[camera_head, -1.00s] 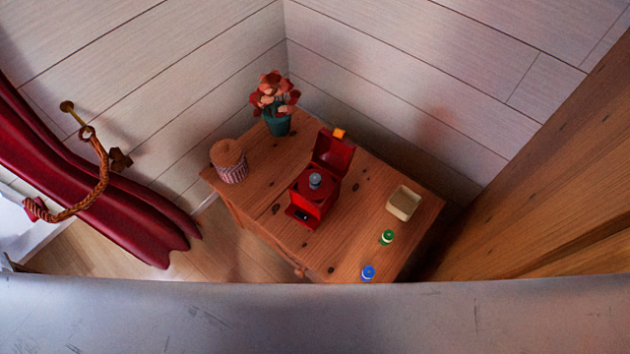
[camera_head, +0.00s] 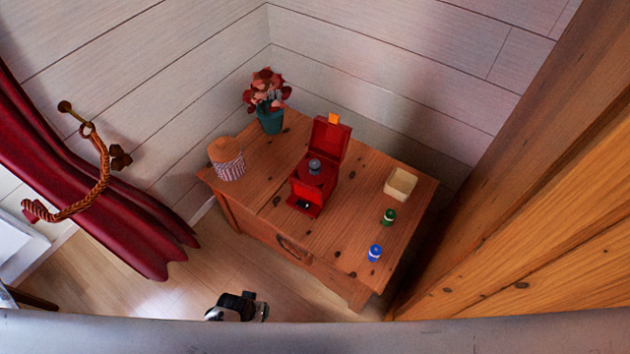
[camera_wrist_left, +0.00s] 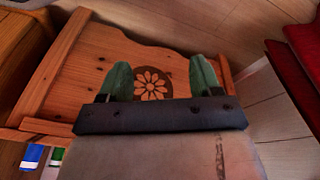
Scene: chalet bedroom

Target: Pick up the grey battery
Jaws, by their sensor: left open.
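The grey battery (camera_head: 315,166) looks like a short grey cylinder with a lighter top, standing upright in an open red box (camera_head: 307,194) on the wooden table. Its lower part is hidden by the box. My left gripper (camera_head: 238,304) shows as a dark shape at the bottom of the head view, in front of and below the table, well away from the battery. In the left wrist view its two green fingers (camera_wrist_left: 160,82) are apart and empty, facing the table's front panel with a carved flower (camera_wrist_left: 152,84). My right gripper is not in view.
On the table (camera_head: 262,202) stand a green cylinder (camera_head: 388,217), a blue cylinder (camera_head: 375,253), a cream tray (camera_head: 400,183), a striped basket (camera_head: 227,160) and a potted plant (camera_head: 269,118). The box's raised lid (camera_head: 331,138) stands behind the battery. A wooden wall (camera_head: 520,210) is at right.

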